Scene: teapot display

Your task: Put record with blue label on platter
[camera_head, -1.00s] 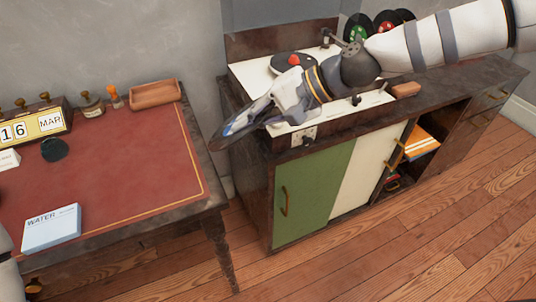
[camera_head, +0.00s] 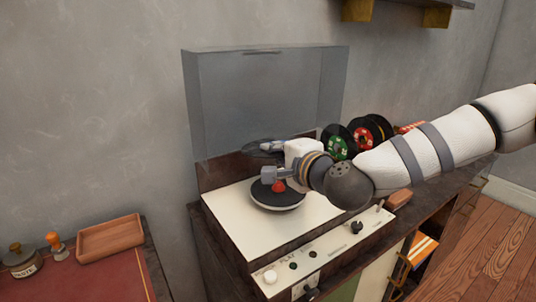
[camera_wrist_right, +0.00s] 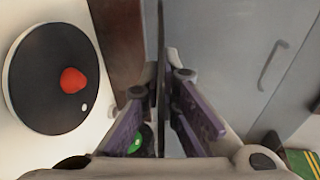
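My right gripper (camera_head: 270,152) is above the far side of the record player and is shut on a thin dark record (camera_head: 252,147). In the right wrist view the record (camera_wrist_right: 160,60) stands edge-on between the fingers (camera_wrist_right: 164,110). Its face is mostly hidden there, and I cannot clearly read its label colour now. The platter (camera_head: 290,206) is a black disc with a white rim and a red piece (camera_head: 278,186) on its middle. The platter also shows at the left of the right wrist view (camera_wrist_right: 35,85). My left gripper is out of view.
The record player's clear lid (camera_head: 230,110) stands open behind the platter. Records with green (camera_head: 338,144) and red (camera_head: 361,134) labels stand upright at the back right. A wooden block (camera_head: 398,198) lies right of the player. A desk with a wooden tray (camera_head: 110,237) is at lower left.

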